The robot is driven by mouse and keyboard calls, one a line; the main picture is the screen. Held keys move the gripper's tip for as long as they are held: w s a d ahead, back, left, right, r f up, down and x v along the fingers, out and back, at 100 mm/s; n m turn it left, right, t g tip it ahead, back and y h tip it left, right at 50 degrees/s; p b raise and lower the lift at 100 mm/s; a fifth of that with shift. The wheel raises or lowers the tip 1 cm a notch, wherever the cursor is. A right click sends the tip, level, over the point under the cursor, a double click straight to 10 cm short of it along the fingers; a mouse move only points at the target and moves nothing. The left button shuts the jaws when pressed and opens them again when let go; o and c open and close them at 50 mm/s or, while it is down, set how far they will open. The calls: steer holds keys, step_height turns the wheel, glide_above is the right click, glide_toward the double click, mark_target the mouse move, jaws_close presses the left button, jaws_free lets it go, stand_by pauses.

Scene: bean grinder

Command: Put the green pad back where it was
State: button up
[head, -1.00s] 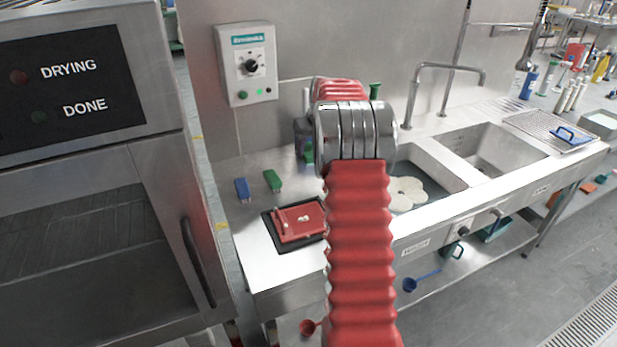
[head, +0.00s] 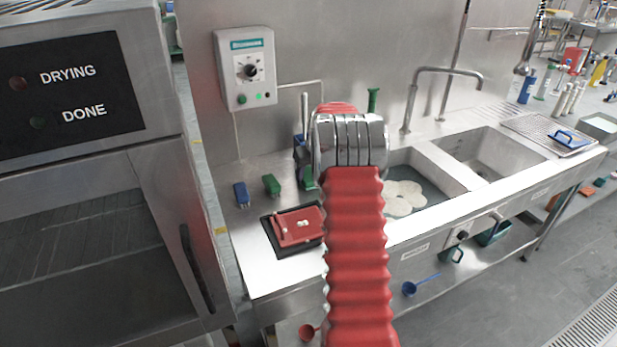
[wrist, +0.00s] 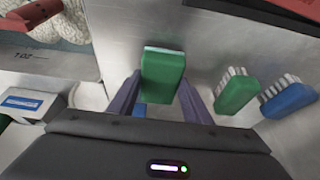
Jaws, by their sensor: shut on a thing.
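My gripper (wrist: 160,98) has its two purple fingers on either side of the green pad (wrist: 162,76), a small green block with a pale edge, in the wrist view. The gripper is shut on it. The pad seems upright over the steel counter (wrist: 130,25); I cannot tell whether it touches it. In the head view my red-sleeved arm hides most of the gripper, and a bit of green (head: 307,178) shows just left of the arm, low near the counter.
A green brush (head: 271,184) and a blue brush (head: 242,194) stand on the counter to the left. A red item (head: 297,226) lies on a black mat (head: 268,237) in front. A sink with a pale flower-shaped thing (head: 403,198) is on the right. A control box (head: 245,68) hangs behind.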

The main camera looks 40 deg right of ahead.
steer(key=shift+f, duration=0.45)
steer(key=o, duration=1)
steer(key=v, duration=1.2)
steer(key=shift+s, duration=0.1)
